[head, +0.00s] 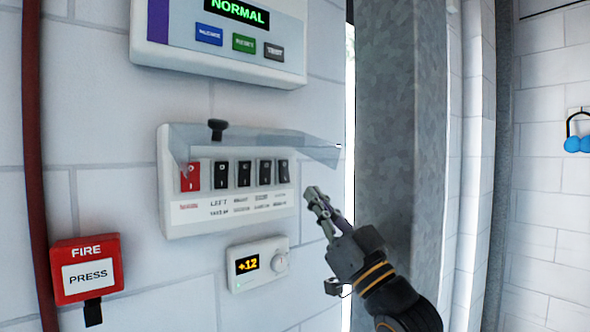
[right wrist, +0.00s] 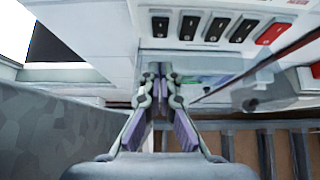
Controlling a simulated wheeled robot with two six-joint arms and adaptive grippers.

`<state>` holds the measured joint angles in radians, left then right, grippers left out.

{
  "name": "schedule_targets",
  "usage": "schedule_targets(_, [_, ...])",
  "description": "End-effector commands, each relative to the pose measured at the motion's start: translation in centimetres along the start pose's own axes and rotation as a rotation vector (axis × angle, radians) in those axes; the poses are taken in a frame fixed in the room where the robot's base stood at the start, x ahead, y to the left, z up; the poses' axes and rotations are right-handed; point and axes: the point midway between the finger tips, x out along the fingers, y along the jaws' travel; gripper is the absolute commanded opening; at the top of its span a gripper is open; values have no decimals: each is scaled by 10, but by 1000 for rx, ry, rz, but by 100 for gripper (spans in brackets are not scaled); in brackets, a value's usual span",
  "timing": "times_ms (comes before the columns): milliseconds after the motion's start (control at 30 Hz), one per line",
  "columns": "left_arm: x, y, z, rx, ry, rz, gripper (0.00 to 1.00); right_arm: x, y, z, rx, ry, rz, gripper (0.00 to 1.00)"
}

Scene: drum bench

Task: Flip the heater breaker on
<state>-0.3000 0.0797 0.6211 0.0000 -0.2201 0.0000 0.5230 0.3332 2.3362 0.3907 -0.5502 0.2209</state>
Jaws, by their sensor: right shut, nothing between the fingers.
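The white breaker panel (head: 176,222) is on the wall, with its clear cover (head: 250,143) swung up. It holds a red rocker switch (head: 190,177) at the left and several black rocker switches (head: 243,173) to its right. The labels below are too blurred to tell which one is the heater's. In the right wrist view the row appears upside down, with the red switch (right wrist: 272,34) at the right and a black switch (right wrist: 160,27) at the left. My right gripper (head: 316,198) is shut and empty, apart from the switches, to the right of the panel. My left gripper is out of view.
A thermostat (head: 258,263) reading +12 is below the panel. A display box (head: 220,60) showing NORMAL is above. A red fire press box (head: 87,268) and a red pipe (head: 33,150) are at the left. A grey metal column (head: 400,130) stands right of the panel.

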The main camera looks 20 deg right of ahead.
Motion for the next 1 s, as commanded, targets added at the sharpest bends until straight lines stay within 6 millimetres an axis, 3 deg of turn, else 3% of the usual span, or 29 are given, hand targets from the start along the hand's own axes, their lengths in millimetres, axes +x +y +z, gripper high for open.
schedule_targets(33, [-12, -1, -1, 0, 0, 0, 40, 13, -1, -6, 11, 3, 0, 0])
schedule_targets(133, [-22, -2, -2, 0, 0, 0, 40, 34, -1, -5, 10, 2, -1, 0])
schedule_targets(333, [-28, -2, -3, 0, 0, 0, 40, 52, -1, 20, 3, -1, -2, 0])
schedule_targets(800, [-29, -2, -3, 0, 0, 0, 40, 58, -1, 29, -3, 0, -2, 0])
schedule_targets(967, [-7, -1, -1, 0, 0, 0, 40, 59, -1, 44, -1, 6, -2, 0])
schedule_targets(1000, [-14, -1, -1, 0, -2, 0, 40, 62, 0, 38, -4, 7, -2, 0])
